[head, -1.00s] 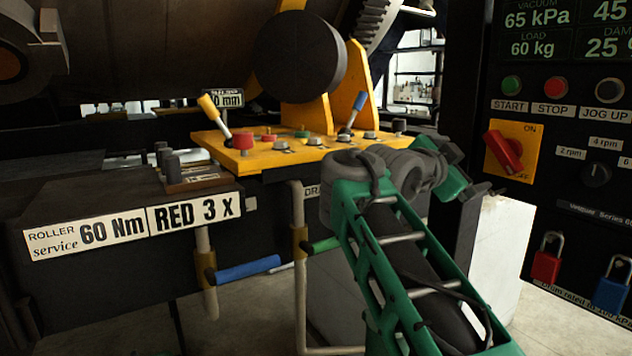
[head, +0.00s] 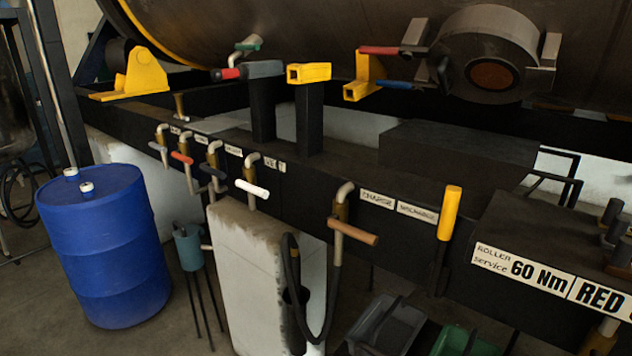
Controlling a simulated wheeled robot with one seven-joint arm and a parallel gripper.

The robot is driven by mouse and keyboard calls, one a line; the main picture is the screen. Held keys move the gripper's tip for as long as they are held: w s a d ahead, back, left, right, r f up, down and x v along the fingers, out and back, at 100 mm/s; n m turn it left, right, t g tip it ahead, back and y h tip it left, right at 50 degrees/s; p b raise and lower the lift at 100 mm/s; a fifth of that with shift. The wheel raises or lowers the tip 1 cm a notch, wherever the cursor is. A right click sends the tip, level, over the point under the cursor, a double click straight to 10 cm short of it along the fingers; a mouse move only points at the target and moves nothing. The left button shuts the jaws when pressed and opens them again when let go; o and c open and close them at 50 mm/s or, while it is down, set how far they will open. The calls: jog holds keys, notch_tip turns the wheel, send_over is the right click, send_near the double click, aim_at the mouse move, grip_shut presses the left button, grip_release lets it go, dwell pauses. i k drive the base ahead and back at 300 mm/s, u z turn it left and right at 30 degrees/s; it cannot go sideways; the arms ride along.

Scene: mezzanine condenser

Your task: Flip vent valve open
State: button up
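A row of pipe valves with coloured lever handles runs along the dark beam. They include a grey-blue handle (head: 157,147), a red handle (head: 182,157), a dark handle (head: 212,172) and a white handle (head: 252,189). A larger brown handle (head: 353,231) sits nearer, below the labels beside it. A small green-handled valve (head: 247,45) is up on the drum. The labels by the farther valves are too small to read, so I cannot tell which valve is the vent. My gripper is not in view.
A blue barrel (head: 103,245) stands on the floor at left. A pale block (head: 245,275) with a black hose (head: 325,320) stands below the valves. Yellow brackets (head: 308,73) and an upright yellow lever (head: 450,212) stick out. Grey and green bins (head: 385,325) sit at the bottom.

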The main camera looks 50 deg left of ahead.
aim_at(242, 183)
jog(key=u, duration=2.65)
jog(key=i, duration=0.65)
jog(key=u, duration=0.75)
jog(key=i, duration=1.9)
jog(key=z, duration=0.3)
